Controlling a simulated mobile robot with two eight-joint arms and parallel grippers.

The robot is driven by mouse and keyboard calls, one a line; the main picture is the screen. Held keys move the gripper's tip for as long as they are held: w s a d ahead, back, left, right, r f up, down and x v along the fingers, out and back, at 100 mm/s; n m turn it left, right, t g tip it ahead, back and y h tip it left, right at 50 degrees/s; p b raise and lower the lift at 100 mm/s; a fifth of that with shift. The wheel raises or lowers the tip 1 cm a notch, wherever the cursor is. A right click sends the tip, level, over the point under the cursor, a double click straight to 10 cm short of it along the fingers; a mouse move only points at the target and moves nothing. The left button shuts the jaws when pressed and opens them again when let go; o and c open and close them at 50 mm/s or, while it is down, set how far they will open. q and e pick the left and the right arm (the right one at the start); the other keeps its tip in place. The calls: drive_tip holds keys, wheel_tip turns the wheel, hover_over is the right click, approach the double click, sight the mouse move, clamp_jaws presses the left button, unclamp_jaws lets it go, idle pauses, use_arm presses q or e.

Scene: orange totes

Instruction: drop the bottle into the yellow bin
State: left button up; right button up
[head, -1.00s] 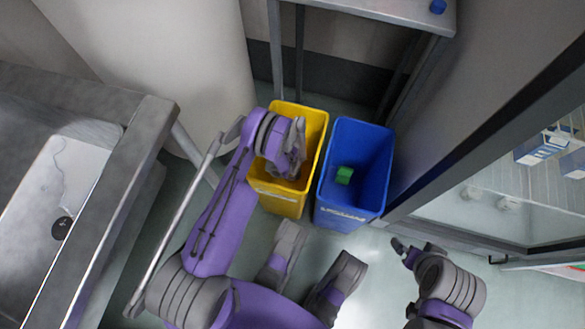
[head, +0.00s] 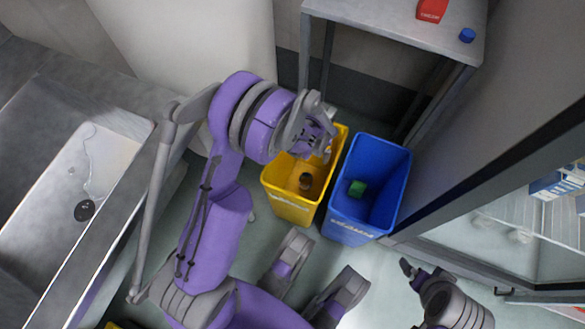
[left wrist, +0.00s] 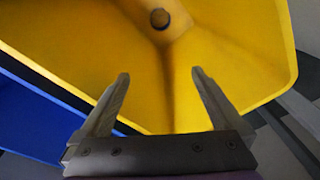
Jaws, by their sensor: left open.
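The yellow bin (head: 292,209) stands on the floor left of the blue bin. A small dark brown round-ended object, apparently the bottle (head: 305,181), lies inside it; only its end shows clearly. In the left wrist view the same round brown end (left wrist: 160,18) shows against the yellow floor of the bin, beyond my fingertips. My left gripper (head: 327,136) is above the back part of the yellow bin. Its two fingers (left wrist: 160,73) are spread with nothing between them. My right gripper (head: 408,268) is low at the right, apart from the bins; its jaws are unclear.
The blue bin (head: 378,157) touches or nearly touches the yellow one and holds a green block (head: 357,188). A grey table (head: 400,15) behind carries a red item (head: 432,10) and a blue one (head: 467,35). A sink counter (head: 75,175) is left, a glass-fronted cabinet right.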

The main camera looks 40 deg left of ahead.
use_arm(q)
drive_tip(key=s+d+r+n+t, duration=0.1)
drive_tip(key=s+d+r+n, duration=0.1)
drive_tip(key=s+r, duration=0.65)
drive_tip(key=s+d+r+n+t, duration=0.1)
drive_tip(key=s+d+r, duration=0.1)
drive_tip(key=s+r, duration=0.65)
drive_tip(key=shift+n+t, duration=0.6)
drive_tip(key=shift+n, duration=0.2)
drive_tip(key=s+r, duration=0.1)
drive_tip(key=s, duration=0.1)
drive_tip(key=s+d+r, duration=0.1)
drive_tip(key=s+r, duration=0.1)
drive_tip(key=shift+s+r, duration=0.25)
drive_tip(key=shift+s, duration=0.05)
